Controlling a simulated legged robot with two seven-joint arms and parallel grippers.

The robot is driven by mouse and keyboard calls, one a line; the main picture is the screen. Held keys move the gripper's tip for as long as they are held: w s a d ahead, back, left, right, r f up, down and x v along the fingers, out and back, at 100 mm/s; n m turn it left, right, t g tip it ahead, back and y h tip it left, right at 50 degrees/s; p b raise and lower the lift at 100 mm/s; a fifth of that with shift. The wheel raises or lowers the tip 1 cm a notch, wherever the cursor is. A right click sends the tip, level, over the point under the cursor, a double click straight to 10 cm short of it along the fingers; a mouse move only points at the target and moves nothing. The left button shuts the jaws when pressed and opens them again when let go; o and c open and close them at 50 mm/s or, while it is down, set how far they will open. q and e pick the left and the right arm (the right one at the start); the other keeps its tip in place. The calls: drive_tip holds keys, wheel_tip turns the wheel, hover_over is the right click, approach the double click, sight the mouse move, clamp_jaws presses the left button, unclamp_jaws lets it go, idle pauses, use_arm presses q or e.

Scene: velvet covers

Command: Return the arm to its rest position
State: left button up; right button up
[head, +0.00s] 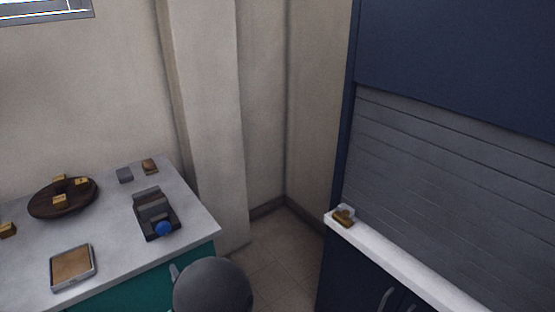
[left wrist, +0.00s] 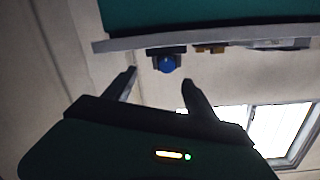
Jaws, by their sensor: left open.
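My left gripper (left wrist: 160,77) shows in the left wrist view with its two dark fingers spread apart and nothing between them. Beyond the fingertips, that view shows the counter edge (left wrist: 200,37) upside down and the blue knob (left wrist: 167,64) of a dark device. In the head view, a grey rounded part, likely of my arm, is at the bottom centre, in front of the counter. The fingers cannot be made out there. My right gripper is in neither view.
A grey counter (head: 110,222) at left bears the dark device (head: 155,212), a round dark tray (head: 40,208) with small blocks, and a framed brown pad (head: 72,265). A blue cabinet (head: 460,50) with a white ledge (head: 400,262) stands right. Open floor (head: 280,255) lies between.

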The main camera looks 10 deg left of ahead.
use_arm(q)
drive_tip(key=s+d+f+m+g+h, duration=0.2)
drive_tip(key=d+f+h, duration=0.1)
drive_tip(key=d+h, duration=0.35)
drive_tip(key=s+d+f+m+g+h, duration=0.1)
drive_tip(key=d+f+g+h, duration=0.1)
drive_tip(key=d+h, duration=0.4)
drive_tip(key=s+d+m+g, duration=0.3)
drive_tip(key=s+g, duration=0.2)
drive_tip(key=s, duration=1)
drive_tip(key=w+p+v, duration=0.3)
drive_tip(key=p+v, duration=1.1)
drive_tip(key=shift+w+r, duration=0.35)
drive_tip(key=shift+w, duration=0.3)
drive_tip(key=shift+a, duration=0.1)
